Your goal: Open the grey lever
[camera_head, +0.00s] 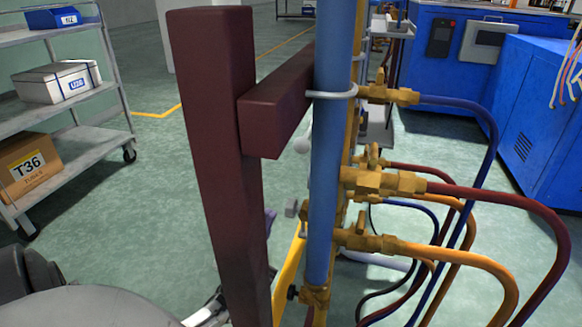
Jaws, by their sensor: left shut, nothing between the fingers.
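A small grey piece (291,208), possibly the grey lever, shows between the dark red post and the blue pipe; I cannot tell its full shape or how it is turned. My left gripper (270,219) is mostly hidden behind the post. Only a small purple-grey bit, seemingly its tip, shows just left of the grey piece. It is shut and empty, and I cannot tell whether it touches the piece. My left arm fills the bottom left corner. My right gripper is out of view.
The dark red post (212,130) with its side beam stands close in front. The blue pipe (333,140) carries brass valves (385,182) with several coloured hoses at right. A grey shelf cart (75,140) stands at left and blue machines (535,125) at the back right.

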